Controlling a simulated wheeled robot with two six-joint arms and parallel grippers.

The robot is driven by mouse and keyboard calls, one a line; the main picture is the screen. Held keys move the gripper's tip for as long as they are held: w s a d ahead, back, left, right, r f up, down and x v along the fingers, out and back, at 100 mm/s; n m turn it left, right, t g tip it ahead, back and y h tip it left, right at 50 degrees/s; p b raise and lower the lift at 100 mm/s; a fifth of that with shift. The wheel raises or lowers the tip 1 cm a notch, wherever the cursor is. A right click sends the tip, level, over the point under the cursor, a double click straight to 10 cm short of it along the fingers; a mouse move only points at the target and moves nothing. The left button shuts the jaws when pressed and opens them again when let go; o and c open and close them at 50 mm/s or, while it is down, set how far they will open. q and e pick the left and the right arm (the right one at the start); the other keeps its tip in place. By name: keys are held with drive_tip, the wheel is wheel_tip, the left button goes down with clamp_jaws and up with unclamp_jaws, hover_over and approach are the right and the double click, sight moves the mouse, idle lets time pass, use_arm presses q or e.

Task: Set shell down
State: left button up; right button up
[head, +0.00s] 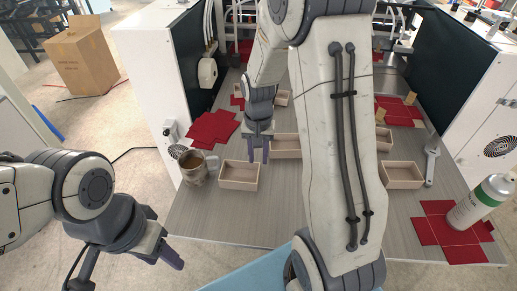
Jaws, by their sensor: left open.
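Several pale, open-topped box shells are on the grey table (330,238). One shell (238,177) is at the front left, another (286,147) is behind it and partly hidden by my arm, and a third (402,175) is at the right. My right gripper (258,152) points down just behind the front-left shell and beside the left end of the middle shell. Its two fingers are apart, with no shell seen between them; contact with either shell cannot be told. My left gripper (160,247) is open and empty, off the table's front left corner.
A mug (195,168) stands left of the front-left shell. Red flat card blanks lie at left (212,128) and front right (447,235), with a spray can (479,204) on the latter. A wrench (432,161) lies at the right. White machine housings flank the table.

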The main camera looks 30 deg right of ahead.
drive_tip(key=s+a+r+n, duration=0.3)
drive_tip(key=a+r, duration=0.1)
drive_tip(key=a, duration=0.2)
drive_tip(key=s+a+r+n, duration=0.3)
drive_tip(key=s+a+r, duration=0.1)
drive_tip(key=a, duration=0.3)
drive_tip(key=s+a+n, duration=0.3)
drive_tip(key=s+n, duration=0.1)
drive_tip(key=s, duration=0.3)
drive_tip(key=s+a+r+n+y, duration=0.1)
drive_tip(key=s+a+n, duration=0.2)
drive_tip(key=s, duration=0.4)
drive_tip(key=shift+a+r+n, duration=0.2)
drive_tip(key=shift+r+n, duration=0.05)
drive_tip(key=shift+n, duration=0.35)
